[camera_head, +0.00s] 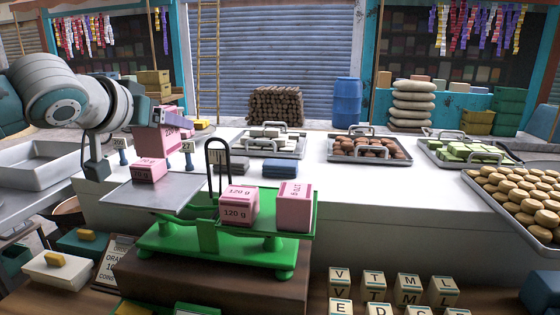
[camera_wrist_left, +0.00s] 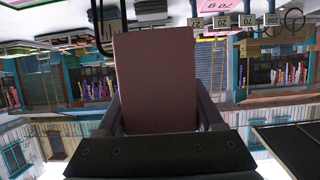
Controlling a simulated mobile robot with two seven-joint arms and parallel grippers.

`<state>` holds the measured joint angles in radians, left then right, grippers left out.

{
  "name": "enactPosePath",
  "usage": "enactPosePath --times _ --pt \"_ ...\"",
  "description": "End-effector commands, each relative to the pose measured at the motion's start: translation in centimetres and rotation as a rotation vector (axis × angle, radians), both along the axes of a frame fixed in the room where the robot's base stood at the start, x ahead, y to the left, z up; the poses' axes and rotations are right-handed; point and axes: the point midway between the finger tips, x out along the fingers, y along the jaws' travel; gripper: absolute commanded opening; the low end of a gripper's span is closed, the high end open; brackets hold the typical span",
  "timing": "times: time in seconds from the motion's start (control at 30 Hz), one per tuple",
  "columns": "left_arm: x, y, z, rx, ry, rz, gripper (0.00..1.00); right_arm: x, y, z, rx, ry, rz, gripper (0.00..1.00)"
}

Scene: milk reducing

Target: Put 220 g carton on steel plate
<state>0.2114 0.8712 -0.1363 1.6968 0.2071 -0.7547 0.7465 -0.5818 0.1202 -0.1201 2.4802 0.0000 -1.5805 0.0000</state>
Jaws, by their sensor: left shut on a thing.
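My left gripper (camera_head: 172,118) is shut on a large pink carton (camera_head: 150,144), whose label is too small to read surely. The carton also fills the middle of the left wrist view (camera_wrist_left: 155,85), between the fingers. It is behind and above the smaller pink carton (camera_head: 147,172), which sits on the steel plate (camera_head: 180,191) at the left end of the green scale (camera_head: 190,238). I cannot tell whether the held carton touches anything below. A carton marked 120 g (camera_head: 238,207) and another pink carton (camera_head: 295,208) stand on the scale's right side. My right gripper is not in view.
A black hoop-shaped handle (camera_head: 217,165) rises close to the plate's right. Small number tags on blue stands (camera_head: 187,158) are behind the plate. Trays of goods (camera_head: 370,148) line the white counter (camera_head: 370,200). Lettered blocks (camera_head: 373,283) are at the front right.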

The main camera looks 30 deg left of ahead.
Motion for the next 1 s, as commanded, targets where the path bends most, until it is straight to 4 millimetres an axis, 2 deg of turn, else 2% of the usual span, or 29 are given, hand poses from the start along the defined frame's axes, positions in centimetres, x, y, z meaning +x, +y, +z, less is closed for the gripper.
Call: enactPosePath --times 0.03,0.13,0.37,0.53,0.97,1.0 --pt "0.0 -0.1 -1.4 -0.003 0.004 0.001 0.00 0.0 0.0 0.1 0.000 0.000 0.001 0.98" --pt "0.0 0.0 -3.5 -0.002 0.003 0.000 0.00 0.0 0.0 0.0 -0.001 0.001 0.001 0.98" --pt "0.0 -0.1 -5.8 -0.001 0.000 -0.001 0.00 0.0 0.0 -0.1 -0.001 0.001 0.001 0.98" --pt "0.0 0.0 -8.4 -0.002 -0.001 0.001 0.00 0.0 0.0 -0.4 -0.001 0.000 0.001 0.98" --pt "0.0 -0.1 -9.3 0.000 -0.002 -0.001 0.00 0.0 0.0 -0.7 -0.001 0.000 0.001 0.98" --pt "0.0 -0.1 -9.2 0.000 0.000 -0.001 0.72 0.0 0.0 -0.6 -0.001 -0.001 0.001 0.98"
